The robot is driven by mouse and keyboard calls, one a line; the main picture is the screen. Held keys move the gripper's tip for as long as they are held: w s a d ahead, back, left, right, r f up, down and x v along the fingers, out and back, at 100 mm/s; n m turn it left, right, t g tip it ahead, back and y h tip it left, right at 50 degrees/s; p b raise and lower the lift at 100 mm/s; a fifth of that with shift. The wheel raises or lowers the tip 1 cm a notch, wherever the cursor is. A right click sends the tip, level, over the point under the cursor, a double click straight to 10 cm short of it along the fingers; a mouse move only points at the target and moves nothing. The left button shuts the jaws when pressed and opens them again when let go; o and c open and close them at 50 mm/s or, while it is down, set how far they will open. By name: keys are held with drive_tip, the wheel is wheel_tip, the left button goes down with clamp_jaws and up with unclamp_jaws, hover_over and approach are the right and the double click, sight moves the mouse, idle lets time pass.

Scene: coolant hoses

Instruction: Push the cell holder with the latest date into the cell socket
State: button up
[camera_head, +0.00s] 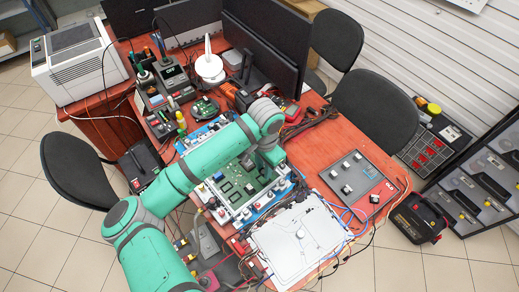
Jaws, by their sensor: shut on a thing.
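My green arm reaches in from the lower left, and its wrist bends down over a green circuit board (236,190) in a light frame. My gripper (259,166) points down at the board's upper right part. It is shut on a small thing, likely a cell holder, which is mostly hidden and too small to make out. Several small black-and-white pieces, which look like cell holders (347,189), sit on a grey panel (375,176) to the right of the board. Their dates cannot be read. I cannot make out the cell socket from here.
A white panel (290,245) with blue and red cables lies in front of the board. Dark monitors (262,55) stand behind. A white fan-like device (209,68) and tools crowd the back left. Black chairs (375,110) stand beside the red table (315,182).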

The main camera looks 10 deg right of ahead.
drive_tip(key=shift+w, duration=0.5)
drive_tip(key=shift+f, duration=0.15)
hover_over(263, 180)
drive_tip(key=shift+w+f, duration=0.1)
drive_tip(key=shift+f, duration=2)
drive_tip(key=shift+f, duration=0.45)
drive_tip(key=shift+f, duration=0.25)
idle(2.3)
drive_tip(key=o, duration=1.1)
